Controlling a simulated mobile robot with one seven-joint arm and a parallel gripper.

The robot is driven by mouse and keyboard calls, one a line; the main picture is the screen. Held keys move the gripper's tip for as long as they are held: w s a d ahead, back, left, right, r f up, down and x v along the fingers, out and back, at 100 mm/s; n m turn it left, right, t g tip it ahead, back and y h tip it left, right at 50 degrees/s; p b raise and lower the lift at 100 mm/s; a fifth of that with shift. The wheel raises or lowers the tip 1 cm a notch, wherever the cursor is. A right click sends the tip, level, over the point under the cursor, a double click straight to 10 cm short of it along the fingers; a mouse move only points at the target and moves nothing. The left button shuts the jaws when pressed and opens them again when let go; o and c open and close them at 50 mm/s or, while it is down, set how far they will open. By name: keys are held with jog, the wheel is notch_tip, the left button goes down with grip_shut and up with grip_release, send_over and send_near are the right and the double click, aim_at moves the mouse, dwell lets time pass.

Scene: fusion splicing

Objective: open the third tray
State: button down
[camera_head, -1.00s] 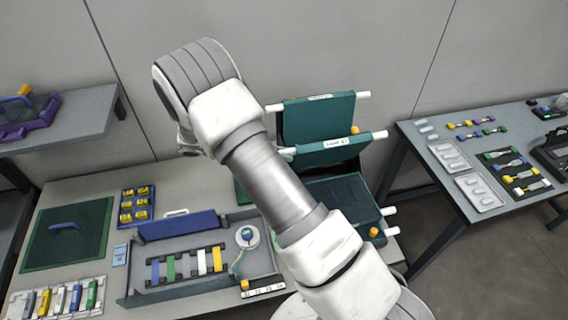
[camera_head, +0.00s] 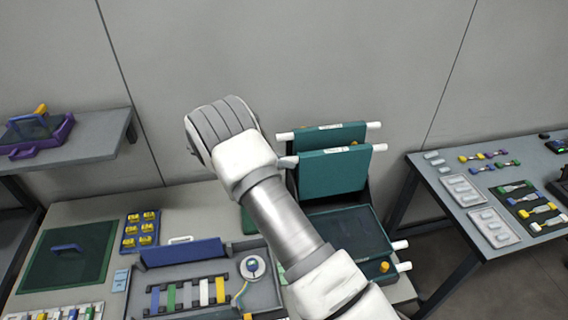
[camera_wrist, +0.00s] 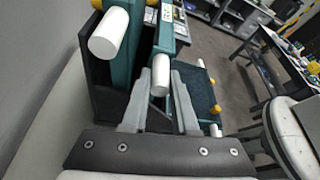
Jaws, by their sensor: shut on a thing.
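The tray stack stands at the back of the bench in the head view. A rear teal tray (camera_head: 350,132) and a front teal tray (camera_head: 333,174) are swung up, the front one nearly upright. A lower tray (camera_head: 345,232) lies flat in front of them, with white pegs and a yellow knob at its right. My gripper (camera_wrist: 162,86) is shut on a white peg (camera_wrist: 160,68) at the side of a raised tray, apparently the front one. In the head view my arm hides the fingers. Another white peg (camera_wrist: 110,32) shows closer in the wrist view.
A grey work tray (camera_head: 190,262) with coloured strips and a round spool (camera_head: 252,267) lies left of my arm. A green mat (camera_head: 66,255) is further left. A side table (camera_head: 440,180) with parts stands right, across a floor gap.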

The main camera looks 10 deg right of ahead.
jog(key=shift+w, duration=0.15)
jog(key=c, duration=0.7)
grip_release()
jog(key=shift+w, duration=0.15)
jog(key=b+v, duration=0.1)
jog(key=v, duration=1.6)
jog(key=shift+a+b, duration=0.2)
jog(key=shift+b, duration=0.2)
jog(key=shift+r, duration=0.1)
